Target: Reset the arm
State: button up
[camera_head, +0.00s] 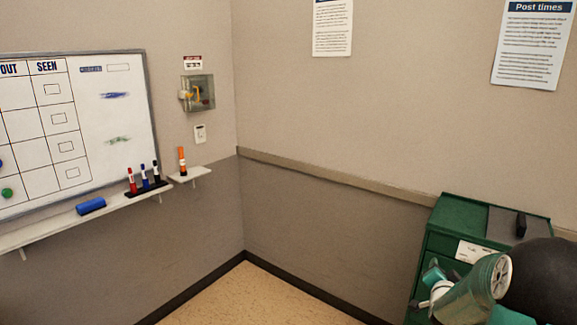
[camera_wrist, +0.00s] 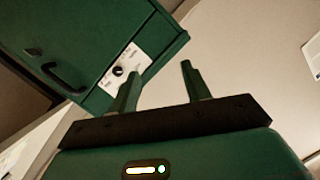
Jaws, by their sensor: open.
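My gripper (camera_wrist: 160,70) shows in the wrist view with its two green fingers apart and nothing between them. Beyond the fingers is a green cabinet (camera_wrist: 115,25), tilted in the picture, with a dark handle (camera_wrist: 65,76) and a white label plate bearing a round black knob or lock (camera_wrist: 118,71). In the head view my arm is folded at the lower right, in front of the green cabinet (camera_head: 436,243). The fingers cannot be made out there.
A dark small object (camera_head: 521,225) lies on a grey mat on the cabinet top. The floor (camera_head: 250,298) in the corner is clear.

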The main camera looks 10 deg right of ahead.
jog(key=s+a+r+n+g+y, duration=0.1)
jog(key=a+r+n+y, duration=0.15)
jog(key=a, duration=0.55)
jog(key=s+a+r+n+y, duration=0.1)
jog(key=a+r+n, duration=0.1)
jog(key=a+r, duration=0.35)
jog(key=s+a+r+n+g+y, duration=0.1)
jog(key=s+a+r+n+y, duration=0.15)
jog(key=a, duration=0.65)
jog(key=s+a+r+n+g+y, duration=0.1)
jog(key=s+a+n+g+y, duration=0.2)
jog(key=s+a, duration=1.4)
jog(key=s+n+g, duration=0.2)
jog(key=s+n, duration=0.1)
jog(key=n, duration=0.1)
jog(key=shift+s, duration=0.15)
